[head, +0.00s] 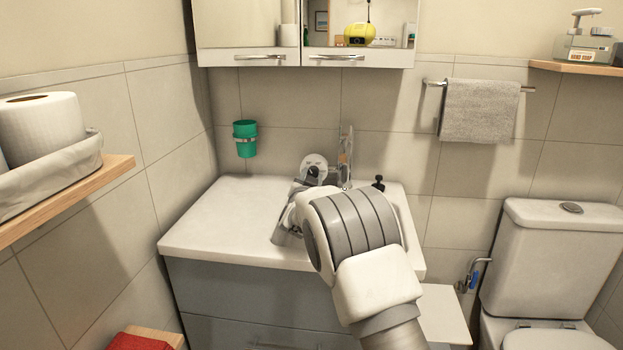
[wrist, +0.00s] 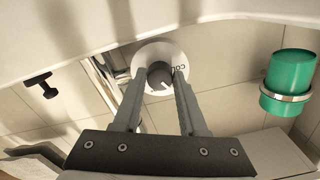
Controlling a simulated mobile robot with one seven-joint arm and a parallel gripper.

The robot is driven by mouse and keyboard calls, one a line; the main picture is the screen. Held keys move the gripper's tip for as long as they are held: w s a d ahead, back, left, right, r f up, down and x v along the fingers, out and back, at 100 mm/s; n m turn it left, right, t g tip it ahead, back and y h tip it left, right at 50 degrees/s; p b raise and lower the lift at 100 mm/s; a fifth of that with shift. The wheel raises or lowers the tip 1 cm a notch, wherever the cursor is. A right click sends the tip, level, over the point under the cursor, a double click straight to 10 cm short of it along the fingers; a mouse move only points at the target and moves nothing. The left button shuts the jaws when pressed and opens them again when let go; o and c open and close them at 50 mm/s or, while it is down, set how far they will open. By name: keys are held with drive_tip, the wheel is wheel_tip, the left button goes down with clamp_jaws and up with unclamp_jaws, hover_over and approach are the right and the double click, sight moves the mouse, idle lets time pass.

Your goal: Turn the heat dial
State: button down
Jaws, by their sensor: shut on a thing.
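The heat dial (head: 316,160) is a round white plate with a dark knob, on the tiled wall above the washstand. In the wrist view the dark knob (wrist: 160,76) has a pale pointer mark, and partly hidden lettering shows at the right of its plate. My gripper (wrist: 160,82) has one finger on each side of the knob and is shut on it. In the head view my wrist and arm hide part of the gripper (head: 302,186) and the washstand.
A chrome faucet (head: 346,160) stands just right of the dial, close to my gripper. A green cup (head: 245,139) hangs on the wall to the left. A small black fitting (head: 379,184) is at the right. The left part of the white countertop (head: 220,220) is clear.

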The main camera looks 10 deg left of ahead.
drive_tip(key=shift+c, duration=2.2)
unclamp_jaws()
drive_tip(key=shift+s, duration=0.1)
drive_tip(key=s+p, duration=0.1)
drive_tip(key=s, duration=0.6)
drive_tip(key=shift+s, duration=0.2)
drive_tip(key=shift+a, duration=0.1)
